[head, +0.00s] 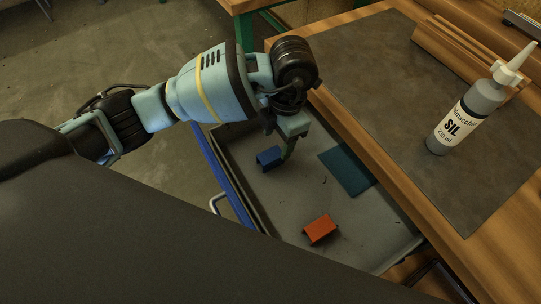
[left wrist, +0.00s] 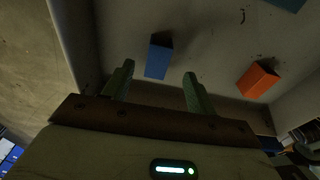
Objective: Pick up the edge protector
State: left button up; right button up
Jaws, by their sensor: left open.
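Two small angled pieces that look like edge protectors lie in an open drawer (head: 283,214). One is a blue edge protector (head: 269,158); the other is an orange edge protector (head: 320,229) nearer the front. My left gripper (head: 287,152) points down into the drawer, just right of the blue piece. In the left wrist view its two green fingers (left wrist: 158,70) are apart with nothing held. The blue piece (left wrist: 158,57) shows ahead of and between the fingertips. The orange piece (left wrist: 258,80) is off to the right. My right gripper is not in view.
A flat teal sheet (head: 347,172) lies in the drawer's right part. The wooden workbench (head: 350,136) edge runs along the drawer's right side. A silicone bottle (head: 466,118) stands on the bench's dark mat (head: 400,90). The drawer's blue front (head: 222,177) is at the left.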

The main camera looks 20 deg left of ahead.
aim_at(271, 155)
pick_arm(q)
jog(key=f, duration=0.2)
jog(key=s+a+f, duration=0.1)
jog(key=f, duration=0.1)
jog(key=shift+a+f, duration=0.1)
jog(key=shift+f, duration=0.35)
jog(key=c, duration=1)
jog(key=shift+c, duration=0.2)
notch_tip(271, 155, up, 10)
jog(key=shift+p, duration=0.35)
